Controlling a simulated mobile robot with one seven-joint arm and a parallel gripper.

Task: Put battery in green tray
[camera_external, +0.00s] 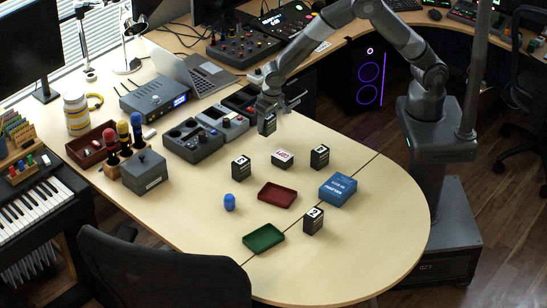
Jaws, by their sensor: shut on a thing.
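The green tray (264,238) lies on the light wooden table near its front edge. It looks empty. My gripper (268,111) is above the table's back part, beside the grey consoles. It is shut on a small dark block (267,124), which hangs below the fingers and resembles the black boxes on the table. I cannot tell whether this block is the battery. A small blue cylinder (229,202) stands upright on the table, left of the red tray and behind the green tray; I cannot tell whether it is a battery.
A red tray (277,195), a blue box (338,190), a white-and-red box (283,159) and black boxes (241,168), (320,156), (313,221) stand around the table's middle. Grey consoles (192,141) lie behind left. A chair (150,270) is in front.

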